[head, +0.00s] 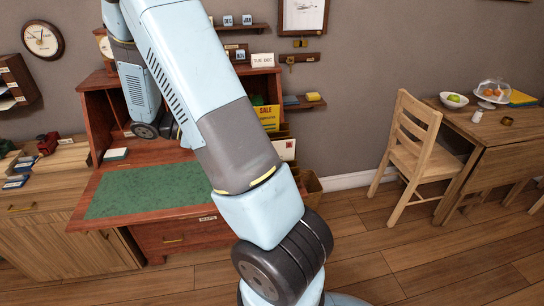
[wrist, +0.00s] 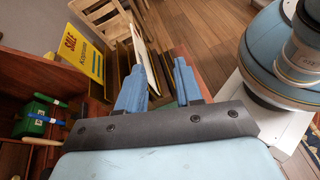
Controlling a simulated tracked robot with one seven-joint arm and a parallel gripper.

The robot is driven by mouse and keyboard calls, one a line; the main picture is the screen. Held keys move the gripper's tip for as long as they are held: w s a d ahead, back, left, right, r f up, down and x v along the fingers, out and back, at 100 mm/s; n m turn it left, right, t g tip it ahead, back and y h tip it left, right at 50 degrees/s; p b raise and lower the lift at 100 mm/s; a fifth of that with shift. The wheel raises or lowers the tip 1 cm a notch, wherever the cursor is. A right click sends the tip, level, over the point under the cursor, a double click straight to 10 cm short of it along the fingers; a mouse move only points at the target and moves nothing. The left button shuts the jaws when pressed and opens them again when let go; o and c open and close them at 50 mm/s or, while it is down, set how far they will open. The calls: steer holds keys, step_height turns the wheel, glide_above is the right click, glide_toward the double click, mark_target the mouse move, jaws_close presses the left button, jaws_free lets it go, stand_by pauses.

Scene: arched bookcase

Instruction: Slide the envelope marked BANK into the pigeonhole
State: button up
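My gripper (wrist: 160,66) shows in the wrist view with its two blue fingers apart. A pale envelope (wrist: 147,50), seen nearly edge-on, stands in a brown rack (wrist: 124,56) and lines up with the gap between the fingers; I cannot tell whether it reaches between them. In the head view a white envelope (head: 285,150) with a red mark stands at the desk's right side, below a yellow SALE envelope (head: 267,117). The yellow one also shows in the wrist view (wrist: 84,55). No BANK marking is readable. My arm hides the gripper and part of the hutch in the head view; no pigeonhole is clearly identifiable.
The red-brown desk has a green writing pad (head: 150,190) and a hutch (head: 110,105). A slotted wall rack (head: 15,80) hangs at the left. Small shelves (head: 303,101) stick out from the wall.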

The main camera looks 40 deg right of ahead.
steer(key=w+d+f+n+h, duration=0.2)
steer(key=w+f+n+h, duration=0.15)
steer(key=f+h, duration=0.2)
steer(key=shift+g+y, duration=0.4)
steer(key=shift+y, duration=0.05)
steer(key=x, duration=0.9)
steer(key=f+x, duration=0.1)
steer(key=x, duration=0.3)
steer(key=shift+s+d, duration=0.2)
jaws_close()
